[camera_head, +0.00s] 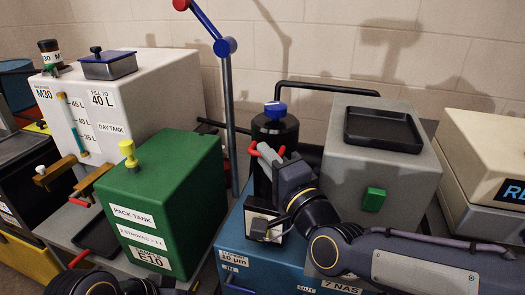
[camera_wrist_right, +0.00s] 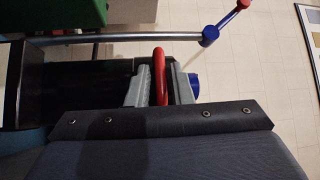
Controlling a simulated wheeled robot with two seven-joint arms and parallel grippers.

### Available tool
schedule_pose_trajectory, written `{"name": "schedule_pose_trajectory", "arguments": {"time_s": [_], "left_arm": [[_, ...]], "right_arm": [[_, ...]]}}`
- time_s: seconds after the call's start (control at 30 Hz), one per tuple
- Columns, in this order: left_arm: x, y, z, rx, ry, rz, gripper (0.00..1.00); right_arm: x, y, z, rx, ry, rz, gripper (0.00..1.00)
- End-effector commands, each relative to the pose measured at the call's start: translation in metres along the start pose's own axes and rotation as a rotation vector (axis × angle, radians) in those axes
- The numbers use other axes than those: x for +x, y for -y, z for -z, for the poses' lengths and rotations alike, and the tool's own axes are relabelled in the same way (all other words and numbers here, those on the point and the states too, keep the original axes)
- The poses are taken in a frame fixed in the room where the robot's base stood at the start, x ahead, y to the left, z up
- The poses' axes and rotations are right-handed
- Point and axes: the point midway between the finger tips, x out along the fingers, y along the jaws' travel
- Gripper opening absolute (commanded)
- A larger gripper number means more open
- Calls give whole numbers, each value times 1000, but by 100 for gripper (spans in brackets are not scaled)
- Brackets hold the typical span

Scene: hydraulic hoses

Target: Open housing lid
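The filter housing is a dark upright cylinder with a black top (camera_head: 275,130) and a blue cap (camera_head: 275,109), standing behind the blue block (camera_head: 232,250). A red bar handle (camera_head: 266,152) is at its front; it also shows as a red loop in the right wrist view (camera_wrist_right: 160,72). My right gripper (camera_head: 277,160) is at this handle. In the right wrist view its two grey fingers (camera_wrist_right: 160,90) lie close on both sides of the red loop. The housing top appears closed. My left arm shows only partly at the bottom left; its fingertips are not clear.
A green pack tank (camera_head: 165,190) and a white day tank (camera_head: 170,80) stand at the left. A grey box (camera_head: 340,165) with a black tray (camera_head: 383,127) on top stands at the right. A lever post (camera_head: 230,130) rises close to the housing's left.

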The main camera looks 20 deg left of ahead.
Motion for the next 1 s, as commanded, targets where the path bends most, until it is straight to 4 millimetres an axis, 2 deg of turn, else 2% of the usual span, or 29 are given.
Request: {"name": "schedule_pose_trajectory", "arguments": {"time_s": [0.13, 0.43, 0.47, 0.6, 1.0], "left_arm": [[-2, -1, 1, 0, 0, 0, 36], [-2, -1, 1, 0, 0, 0, 36], [-2, -1, 1, 0, 0, 0, 36], [-2, -1, 1, 0, 0, 0, 36], [-5, -2, 3, 0, 0, 0, 36]], "right_arm": [[14, 0, 0, -1, 0, 0, 20], [17, 0, 0, -2, -1, 0, 20], [17, 0, 0, -2, -1, 0, 18], [17, 0, 0, -2, -1, 0, 0], [18, 5, 1, 6, -1, -4, 0]]}}
